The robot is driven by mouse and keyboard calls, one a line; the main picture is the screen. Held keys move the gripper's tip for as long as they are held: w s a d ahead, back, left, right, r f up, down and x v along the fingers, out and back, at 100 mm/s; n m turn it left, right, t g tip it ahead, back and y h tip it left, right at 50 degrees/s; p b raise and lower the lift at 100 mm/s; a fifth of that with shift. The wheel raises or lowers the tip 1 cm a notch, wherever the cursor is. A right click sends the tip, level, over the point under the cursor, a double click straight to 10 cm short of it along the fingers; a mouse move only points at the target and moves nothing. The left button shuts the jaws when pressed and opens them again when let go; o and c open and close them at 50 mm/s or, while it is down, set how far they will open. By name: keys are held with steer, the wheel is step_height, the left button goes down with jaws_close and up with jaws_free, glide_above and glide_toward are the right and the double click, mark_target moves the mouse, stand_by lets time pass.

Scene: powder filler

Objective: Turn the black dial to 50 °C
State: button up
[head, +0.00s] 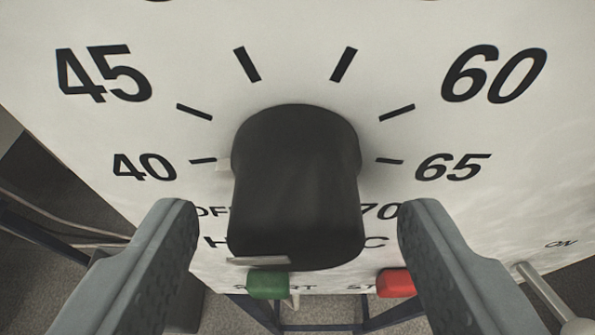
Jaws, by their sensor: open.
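The black dial (296,185) sticks out from a white panel, in the middle of the view. A pale pointer tab at its left side lies beside the tick near the printed 40, and a pale strip shows at the lower left of its front end. Ticks fan around it, with 45 at upper left, 60 at upper right and 65 at right. The numbers above the two top ticks are cut off by the frame. My gripper (298,215) is open, one finger on each side of the dial, with a visible gap on both sides.
A green button (268,285) and a red button (396,283) sit below the dial, partly hidden. A metal toggle lever (544,297) marked ON is at lower right. The white panel (300,30) fills the upper view; blue frame bars and grey floor show below.

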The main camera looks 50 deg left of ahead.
steer(key=shift+w+a+f, duration=0.15)
steer(key=shift+w+a, duration=0.1)
steer(key=shift+a, duration=0.1)
steer(key=c, duration=1)
